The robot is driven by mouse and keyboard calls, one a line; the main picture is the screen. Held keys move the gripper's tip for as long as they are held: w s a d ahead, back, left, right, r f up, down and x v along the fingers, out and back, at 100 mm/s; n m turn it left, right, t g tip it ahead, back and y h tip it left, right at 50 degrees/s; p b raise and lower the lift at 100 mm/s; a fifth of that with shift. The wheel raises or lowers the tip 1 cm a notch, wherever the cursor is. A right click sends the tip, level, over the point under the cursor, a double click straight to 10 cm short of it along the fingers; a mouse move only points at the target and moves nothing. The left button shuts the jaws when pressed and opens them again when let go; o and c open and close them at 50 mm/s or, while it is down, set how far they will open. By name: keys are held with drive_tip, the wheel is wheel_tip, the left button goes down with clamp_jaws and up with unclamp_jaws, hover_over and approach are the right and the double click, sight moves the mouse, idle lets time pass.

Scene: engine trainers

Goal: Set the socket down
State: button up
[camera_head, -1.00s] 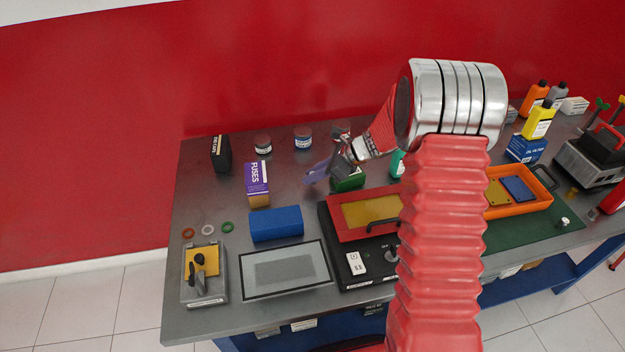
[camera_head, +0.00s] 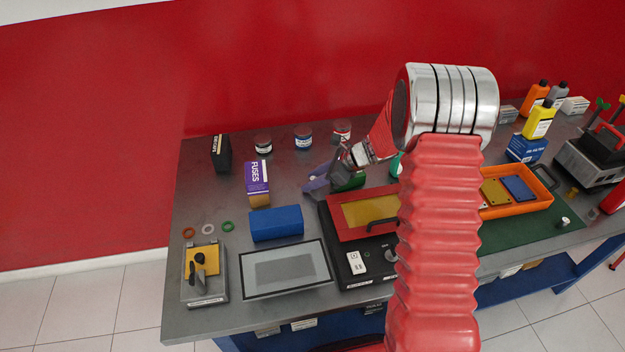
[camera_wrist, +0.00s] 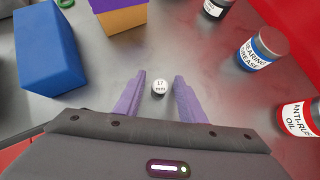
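The socket (camera_wrist: 160,87), a small round piece with a white top marked 17 mm, shows in the wrist view between my two purple fingers. It seems to stand upright on the grey metal bench (camera_wrist: 150,58), with a gap to the finger on each side. My gripper (camera_wrist: 157,84) is open around it, touching it on neither side as far as I can see. In the head view my gripper (camera_head: 318,184) is low over the bench, right of the fuses box. The socket cannot be made out there.
The purple FUSES box (camera_head: 257,178) and the blue block (camera_head: 276,223) are left of my gripper. Several jars, including the blue bearing grease jar (camera_wrist: 262,50), stand behind it. A black and red unit (camera_head: 362,215) sits close in front. Some bare bench lies around the fingers.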

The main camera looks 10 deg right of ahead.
drive_tip(key=shift+r, duration=0.1)
drive_tip(key=v, duration=1.2)
drive_tip(key=shift+s, duration=0.1)
drive_tip(key=s+a+r+n+g+h, duration=0.1)
drive_tip(key=s+a+r+n+h, duration=0.1)
drive_tip(key=s+a+r+n, duration=0.35)
drive_tip(key=s+a+r+n+h, duration=0.1)
drive_tip(key=s+a+r+n, duration=0.1)
drive_tip(key=s+r+n, duration=0.5)
drive_tip(key=s+r+n+t+h, duration=0.1)
drive_tip(key=s+r+n+h, duration=0.1)
drive_tip(key=s+n, duration=0.4)
drive_tip(key=s+r+n+t+h, duration=0.1)
drive_tip(key=s+n, duration=0.4)
drive_tip(key=s, duration=0.7)
drive_tip(key=shift+r+n+h, duration=0.35)
drive_tip(key=shift+r+h, duration=0.1)
drive_tip(key=shift+h, duration=0.45)
